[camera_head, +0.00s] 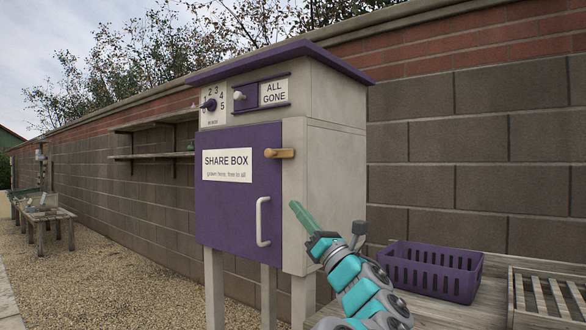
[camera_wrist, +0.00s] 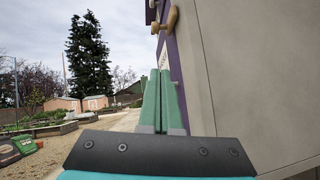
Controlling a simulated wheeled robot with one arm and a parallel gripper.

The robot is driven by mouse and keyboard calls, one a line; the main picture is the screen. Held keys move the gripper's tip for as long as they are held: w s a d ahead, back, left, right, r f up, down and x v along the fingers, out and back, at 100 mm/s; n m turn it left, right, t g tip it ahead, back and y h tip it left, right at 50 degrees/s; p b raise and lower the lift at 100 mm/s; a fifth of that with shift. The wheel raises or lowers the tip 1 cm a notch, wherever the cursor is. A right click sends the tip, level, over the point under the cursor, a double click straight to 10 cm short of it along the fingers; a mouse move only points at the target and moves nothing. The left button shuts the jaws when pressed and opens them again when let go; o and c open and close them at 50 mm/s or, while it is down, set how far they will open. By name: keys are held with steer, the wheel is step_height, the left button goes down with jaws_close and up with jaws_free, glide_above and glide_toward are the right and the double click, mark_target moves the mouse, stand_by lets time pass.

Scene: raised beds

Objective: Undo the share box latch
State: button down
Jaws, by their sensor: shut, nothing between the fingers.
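The share box (camera_head: 320,160) stands on legs against the wall, with a purple door (camera_head: 236,218) that is closed. A wooden latch (camera_head: 279,153) lies horizontally across the door's right edge, over the pale frame. The latch also shows at the top of the wrist view (camera_wrist: 170,18). A white upright handle (camera_head: 262,222) is on the door below it. My gripper (camera_head: 297,207) is shut and empty, right of the door and lower than the latch, apart from it. In the wrist view my fingertips (camera_wrist: 160,74) point along the box's front.
A dial (camera_head: 209,104) and a sliding "ALL GONE" sign (camera_head: 273,92) are above the door. A purple crate (camera_head: 430,271) and a slatted tray (camera_head: 548,297) sit on a bench at right. Open gravel (camera_head: 120,260) lies left of the box.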

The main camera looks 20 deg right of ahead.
mark_target(278, 153)
steer(key=shift+s+a+f+n+g+y, duration=0.15)
steer(key=shift+n+g+y, duration=0.1)
steer(key=shift+n+y, duration=0.2)
steer(key=shift+a+f+n+g+y, duration=0.1)
steer(key=shift+n+g+y, duration=0.15)
steer(key=shift+n+y, duration=0.15)
steer(key=shift+r, duration=0.1)
steer(key=shift+s+d+r+p+x, duration=0.25)
steer(key=shift+r+p+x, duration=0.2)
steer(key=shift+x, duration=1.7)
steer(key=shift+s+d+r+p+x, duration=0.15)
steer(key=shift+r+p+x, duration=0.3)
steer(key=shift+x, duration=1.65)
steer(key=shift+s+d+r+p+x, duration=0.15)
steer(key=shift+d+r+p+x, duration=0.3)
steer(key=shift+x, duration=1.7)
steer(key=shift+a+f+t+b, duration=0.1)
steer(key=shift+f+t+b, duration=0.25)
steer(key=shift+b, duration=0.3)
steer(key=shift+w+t+b, duration=0.1)
steer(key=shift+t+b, duration=0.15)
steer(key=shift+b, duration=0.15)
